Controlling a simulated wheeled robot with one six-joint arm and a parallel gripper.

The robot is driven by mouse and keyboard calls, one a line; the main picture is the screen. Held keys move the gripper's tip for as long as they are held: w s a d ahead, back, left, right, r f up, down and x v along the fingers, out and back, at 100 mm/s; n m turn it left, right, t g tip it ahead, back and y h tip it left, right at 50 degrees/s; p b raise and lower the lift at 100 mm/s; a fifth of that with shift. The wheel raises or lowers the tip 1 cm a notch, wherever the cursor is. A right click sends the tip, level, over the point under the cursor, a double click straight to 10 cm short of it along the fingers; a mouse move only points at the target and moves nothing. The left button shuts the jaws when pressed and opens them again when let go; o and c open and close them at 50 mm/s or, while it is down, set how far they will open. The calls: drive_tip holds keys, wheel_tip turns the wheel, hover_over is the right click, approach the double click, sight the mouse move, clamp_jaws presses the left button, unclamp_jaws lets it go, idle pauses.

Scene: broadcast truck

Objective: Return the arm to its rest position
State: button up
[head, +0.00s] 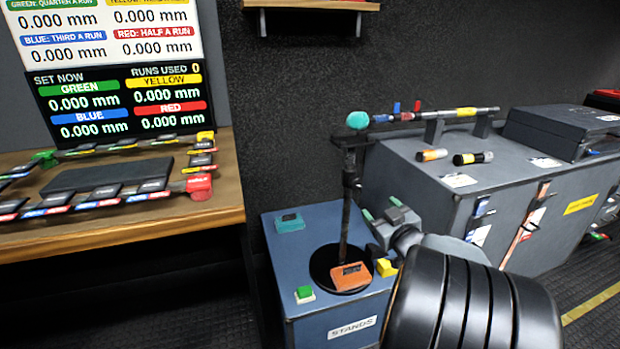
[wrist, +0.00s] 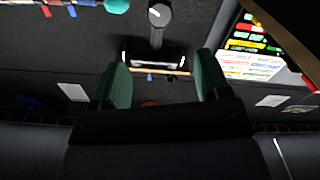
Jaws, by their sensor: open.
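My gripper (head: 381,208) is low in the middle of the head view, just right of the stand's dark pole (head: 346,205) and over the right side of the blue stands cabinet (head: 345,313). Whether it touches the pole cannot be told. In the wrist view my gripper (wrist: 164,82) shows two green fingers spread wide apart. Nothing is seen held between them. My black arm covers the lower right of the head view and hides part of the cabinet.
A microphone with a teal tip (head: 358,120) lies across the top. A grey case (head: 565,130) stands right. A wooden desk (head: 228,200) is left.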

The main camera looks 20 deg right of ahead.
drive_tip(key=w+a+r+m+g+h+p, duration=0.1)
drive_tip(key=a+r+m+g+p, duration=0.2)
drive_tip(key=r+p, duration=0.5)
drive_tip(key=a+r+g+h+p, duration=0.1)
drive_tip(key=a+r+g+p, duration=0.2)
drive_tip(key=a+r+p, duration=0.5)
drive_tip(key=s+a+r+g+y+p, duration=0.2)
drive_tip(key=s+a+r+g+p, duration=0.1)
drive_tip(key=a+p, duration=0.4)
drive_tip(key=s+a+r+n+g+y+p, duration=0.1)
drive_tip(key=s+a+r+g+y+p, duration=0.1)
drive_tip(key=s+a+g+p, duration=0.3)
drive_tip(key=s+a+r+p, duration=0.1)
drive_tip(key=s+a+p, duration=0.1)
drive_tip(key=s, duration=0.1)
drive_tip(key=shift+r+y, duration=0.15)
drive_tip(key=shift+y, duration=0.25)
drive_tip(key=shift+c, duration=0.5)
